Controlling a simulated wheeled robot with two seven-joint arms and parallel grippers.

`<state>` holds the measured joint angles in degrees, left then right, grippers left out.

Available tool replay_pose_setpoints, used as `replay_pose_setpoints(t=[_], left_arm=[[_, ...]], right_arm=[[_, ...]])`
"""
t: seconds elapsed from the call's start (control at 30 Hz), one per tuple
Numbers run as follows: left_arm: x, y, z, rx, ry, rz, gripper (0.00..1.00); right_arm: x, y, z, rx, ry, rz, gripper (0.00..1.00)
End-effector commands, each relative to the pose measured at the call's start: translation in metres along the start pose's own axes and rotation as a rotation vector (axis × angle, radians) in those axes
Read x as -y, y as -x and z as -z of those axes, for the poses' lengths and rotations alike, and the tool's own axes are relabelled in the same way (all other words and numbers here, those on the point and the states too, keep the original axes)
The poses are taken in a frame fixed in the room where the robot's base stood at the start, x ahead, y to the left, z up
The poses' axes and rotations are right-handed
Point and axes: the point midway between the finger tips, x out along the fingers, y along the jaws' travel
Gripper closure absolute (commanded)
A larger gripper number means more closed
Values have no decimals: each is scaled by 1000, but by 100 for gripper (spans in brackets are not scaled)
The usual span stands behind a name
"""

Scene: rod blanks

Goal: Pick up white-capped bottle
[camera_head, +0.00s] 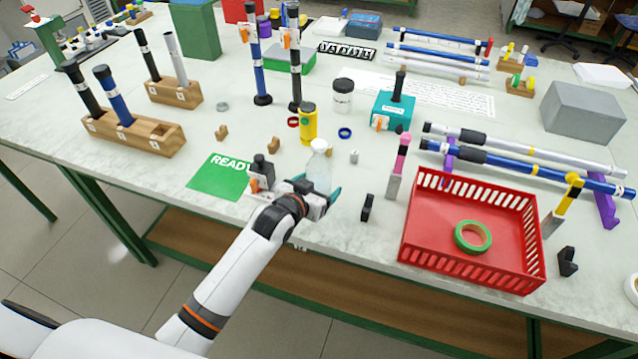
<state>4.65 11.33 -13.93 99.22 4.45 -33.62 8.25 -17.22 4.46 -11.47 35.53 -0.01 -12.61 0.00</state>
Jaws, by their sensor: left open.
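A clear, pale bottle with a white cap (319,165) stands upright near the front edge of the table, right of the green READY mat (222,178). My left gripper (318,187) is at the bottle's lower part, on its near side. It is open, with one teal finger showing to the right of the bottle. The gripper body hides the bottle's base, and I cannot tell whether the fingers touch it. My right gripper is not in view.
A dark bottle (263,168) stands close left of the gripper. A yellow bottle (309,124) stands behind. A black block (367,208) and a red crate (415,240) with a green tape roll (473,249) lie to the right. Wooden rod holders (158,138) stand left.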

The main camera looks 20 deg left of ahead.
Motion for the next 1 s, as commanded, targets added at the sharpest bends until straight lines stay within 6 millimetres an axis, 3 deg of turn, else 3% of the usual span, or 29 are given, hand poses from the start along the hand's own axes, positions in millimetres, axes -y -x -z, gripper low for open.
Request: replay_pose_setpoints(t=[0.1, 0.33, 0.7, 1.0], left_arm=[[0, -9, 0, 0, 0, 0, 19], [0, -10, 1, 0, 0, 0, 19], [0, -10, 0, 3, 0, 0, 76], [0, -7, -8, 5, 0, 0, 76]], right_arm=[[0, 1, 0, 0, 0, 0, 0], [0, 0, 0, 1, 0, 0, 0], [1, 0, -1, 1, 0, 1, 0], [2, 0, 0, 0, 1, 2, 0]])
